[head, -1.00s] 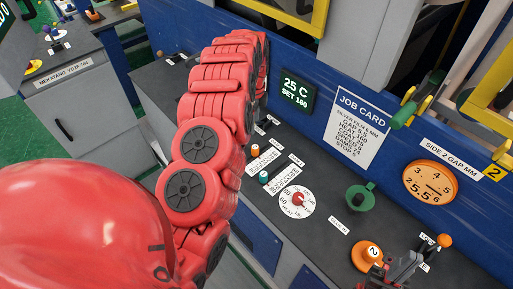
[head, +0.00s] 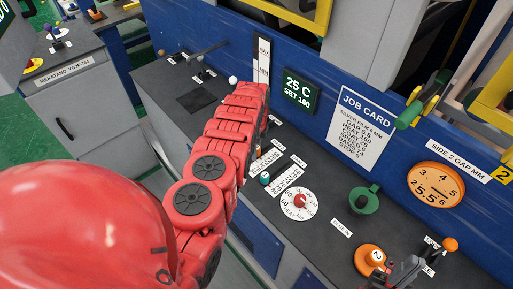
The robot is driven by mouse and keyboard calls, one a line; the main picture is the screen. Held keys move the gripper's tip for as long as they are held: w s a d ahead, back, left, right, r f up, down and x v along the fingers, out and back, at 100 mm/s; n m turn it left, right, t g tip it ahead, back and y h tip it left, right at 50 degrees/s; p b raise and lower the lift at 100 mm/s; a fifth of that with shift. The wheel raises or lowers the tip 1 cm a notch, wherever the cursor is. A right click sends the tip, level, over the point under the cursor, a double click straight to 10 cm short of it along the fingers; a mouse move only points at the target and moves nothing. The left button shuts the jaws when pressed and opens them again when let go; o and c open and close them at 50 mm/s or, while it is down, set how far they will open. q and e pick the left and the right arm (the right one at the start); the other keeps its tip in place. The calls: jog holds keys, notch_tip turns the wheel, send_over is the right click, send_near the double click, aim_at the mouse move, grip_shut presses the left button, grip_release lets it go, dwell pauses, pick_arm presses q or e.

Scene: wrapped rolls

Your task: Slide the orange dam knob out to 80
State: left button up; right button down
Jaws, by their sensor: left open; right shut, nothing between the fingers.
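The small orange knob, which looks like the dam knob (head: 258,151), is on the dark console beside a white scale strip, mostly behind my red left arm. Its setting is too small to read. A teal knob (head: 265,178) with a similar strip (head: 287,181) is just below it. My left arm reaches up over the console from the lower left; its gripper is hidden behind the arm. My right gripper (head: 396,275) is shut and empty at the bottom right, near an orange knob marked 2 (head: 371,258).
A round white heat dial (head: 299,204) with a red centre is right of the strips. A green knob (head: 364,200) and an orange-ball lever (head: 450,244) are further right. A white-ball lever (head: 233,80) stands beyond the arm. A job card (head: 361,130) is on the blue panel.

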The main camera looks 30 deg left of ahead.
pick_arm(q)
jog(key=shift+f, duration=0.15)
jog(key=shift+c, duration=0.2)
grip_shut()
dwell(1.2)
